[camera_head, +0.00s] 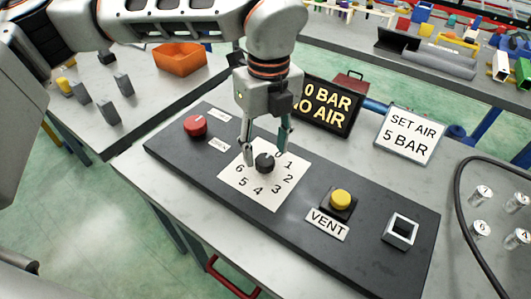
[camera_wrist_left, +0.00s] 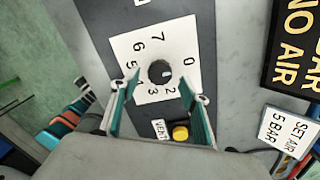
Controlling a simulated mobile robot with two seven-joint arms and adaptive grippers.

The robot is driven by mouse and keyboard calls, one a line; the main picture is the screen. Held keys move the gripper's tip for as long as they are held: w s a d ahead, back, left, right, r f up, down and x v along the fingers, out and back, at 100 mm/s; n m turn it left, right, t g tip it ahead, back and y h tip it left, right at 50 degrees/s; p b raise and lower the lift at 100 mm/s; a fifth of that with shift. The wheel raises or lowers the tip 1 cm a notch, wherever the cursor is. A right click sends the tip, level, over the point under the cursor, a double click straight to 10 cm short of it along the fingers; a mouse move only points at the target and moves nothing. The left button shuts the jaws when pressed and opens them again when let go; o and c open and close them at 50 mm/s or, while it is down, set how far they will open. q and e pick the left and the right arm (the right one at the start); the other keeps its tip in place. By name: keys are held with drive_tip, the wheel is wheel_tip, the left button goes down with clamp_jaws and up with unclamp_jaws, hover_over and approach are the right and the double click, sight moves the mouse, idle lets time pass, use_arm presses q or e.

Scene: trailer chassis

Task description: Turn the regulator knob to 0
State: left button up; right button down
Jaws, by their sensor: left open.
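The regulator knob (camera_head: 265,163) is a small black round knob on a white dial card (camera_head: 262,200) with numbers around it. In the left wrist view the knob (camera_wrist_left: 160,72) has a light mark on its right side, toward the 0 and the finger-covered spot below it; the exact number is unclear. My left gripper (camera_head: 266,148) points down over the dial, open, one finger on each side of the knob. In the left wrist view its fingers (camera_wrist_left: 159,90) stand apart from the knob. My right gripper is not in view.
The dark panel (camera_head: 178,152) also carries a red knob (camera_head: 195,125), a yellow VENT button (camera_head: 341,199) and a white-framed switch (camera_head: 400,231). Behind it stand a display (camera_head: 326,106) reading 0 BAR NO AIR and a SET AIR 5 BAR sign (camera_head: 408,134). A black cable curves at right.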

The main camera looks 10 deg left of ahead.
sight(267, 159)
use_arm(q)
wheel_tip(267, 159, up, 9)
drive_tip(key=shift+d+r, duration=0.15)
idle(0.6)
